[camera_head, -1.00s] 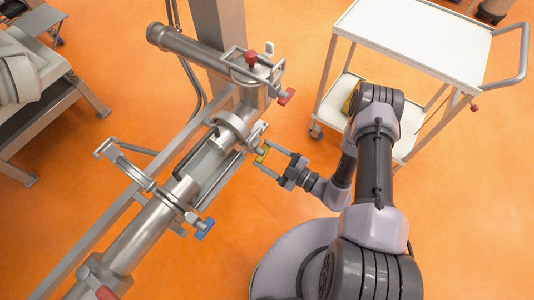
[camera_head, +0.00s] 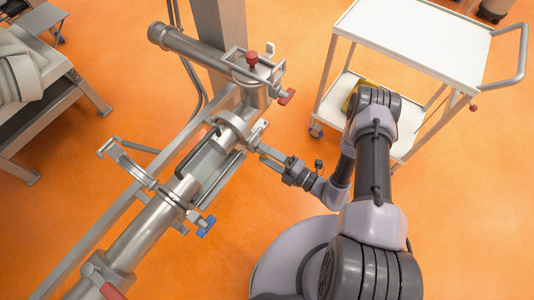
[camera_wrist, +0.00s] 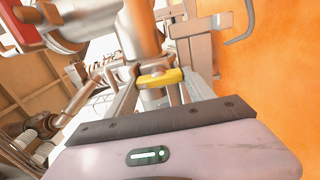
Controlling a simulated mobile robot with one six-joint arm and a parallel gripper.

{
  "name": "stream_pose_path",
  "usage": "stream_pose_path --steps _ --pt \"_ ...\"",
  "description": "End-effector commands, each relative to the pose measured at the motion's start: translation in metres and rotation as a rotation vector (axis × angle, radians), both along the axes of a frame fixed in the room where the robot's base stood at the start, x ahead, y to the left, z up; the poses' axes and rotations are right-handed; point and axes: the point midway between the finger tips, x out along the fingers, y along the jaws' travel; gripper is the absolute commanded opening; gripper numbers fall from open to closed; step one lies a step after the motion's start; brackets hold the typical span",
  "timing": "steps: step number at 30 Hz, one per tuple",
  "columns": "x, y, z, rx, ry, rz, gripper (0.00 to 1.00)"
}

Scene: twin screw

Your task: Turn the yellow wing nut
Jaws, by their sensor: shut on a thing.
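The yellow wing nut (camera_wrist: 160,77) shows in the wrist view between the fingers of my gripper (camera_wrist: 158,84). My gripper is shut on it. In the head view my gripper (camera_head: 266,152) reaches from the right to the side of the steel pipe machine (camera_head: 208,160), at the clamp near its middle. There the fingers are seen edge-on, one over the other, and the yellow wing nut is hidden.
A blue wing nut (camera_head: 205,226) sits lower along the machine. A red wing nut (camera_head: 287,96) and a red knob (camera_head: 251,57) are at its upper end. A white trolley (camera_head: 415,35) stands at upper right. Orange floor (camera_head: 230,265) is clear below.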

Motion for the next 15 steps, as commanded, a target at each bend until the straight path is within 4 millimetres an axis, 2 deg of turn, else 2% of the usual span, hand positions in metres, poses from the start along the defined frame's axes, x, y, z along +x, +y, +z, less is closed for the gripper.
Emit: stream_pose_path --steps 15 --pt "-0.0003 -0.0003 -0.0015 -0.295 -0.376 0.000 0.21"
